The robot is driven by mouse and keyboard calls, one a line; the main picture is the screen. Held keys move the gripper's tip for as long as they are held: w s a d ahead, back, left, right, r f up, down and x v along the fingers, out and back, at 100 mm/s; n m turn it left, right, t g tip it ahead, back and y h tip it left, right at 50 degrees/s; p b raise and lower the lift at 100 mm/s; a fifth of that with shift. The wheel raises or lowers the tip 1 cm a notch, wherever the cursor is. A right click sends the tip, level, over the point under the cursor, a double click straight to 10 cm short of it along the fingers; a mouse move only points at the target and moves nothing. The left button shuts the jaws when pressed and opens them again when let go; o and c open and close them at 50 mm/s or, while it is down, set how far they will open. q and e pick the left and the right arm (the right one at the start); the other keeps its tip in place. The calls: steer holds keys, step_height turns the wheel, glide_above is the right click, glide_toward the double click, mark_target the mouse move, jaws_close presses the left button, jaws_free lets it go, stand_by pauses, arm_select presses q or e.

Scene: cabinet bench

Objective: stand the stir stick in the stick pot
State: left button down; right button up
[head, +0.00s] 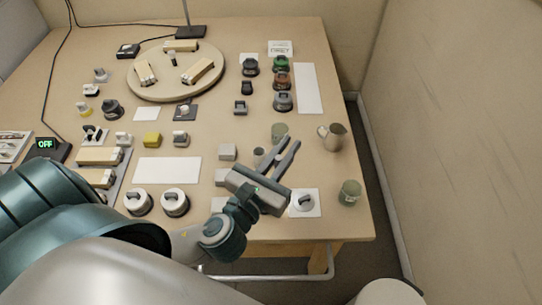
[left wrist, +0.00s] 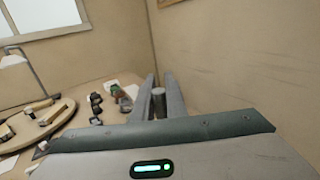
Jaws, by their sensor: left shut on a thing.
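My left gripper (head: 287,148) reaches in over the front right of the bench. It also shows in the left wrist view (left wrist: 159,82). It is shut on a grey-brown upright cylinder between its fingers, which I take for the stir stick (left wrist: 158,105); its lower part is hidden. In the head view the stick is hard to make out. I cannot tell which is the stick pot. My right gripper is not in view.
A metal jug (head: 332,137) stands right of the fingertips. A small grey cup (head: 258,154) is left of them. A white pad with a knob (head: 304,203) lies beside the gripper. A turntable (head: 150,90) stands at the back. The bench's right edge and wall are close.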

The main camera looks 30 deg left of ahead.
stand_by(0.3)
arm_select(q)
steer(key=w+a+f+n+y, duration=0.1)
steer(key=w+a+f+y, duration=0.1)
steer(key=w+a, duration=0.5)
steer(key=w+a+f+n+y, duration=0.1)
steer(key=w+a+f+y, duration=0.1)
steer(key=w+a, duration=0.5)
steer(key=shift+w+a+f+n, duration=0.4)
steer(key=shift+a+f, duration=0.1)
steer(key=shift+a, duration=0.55)
steer(key=shift+f, duration=0.1)
step_height(320, 180, down, 6)
steer(key=shift+b, duration=0.3)
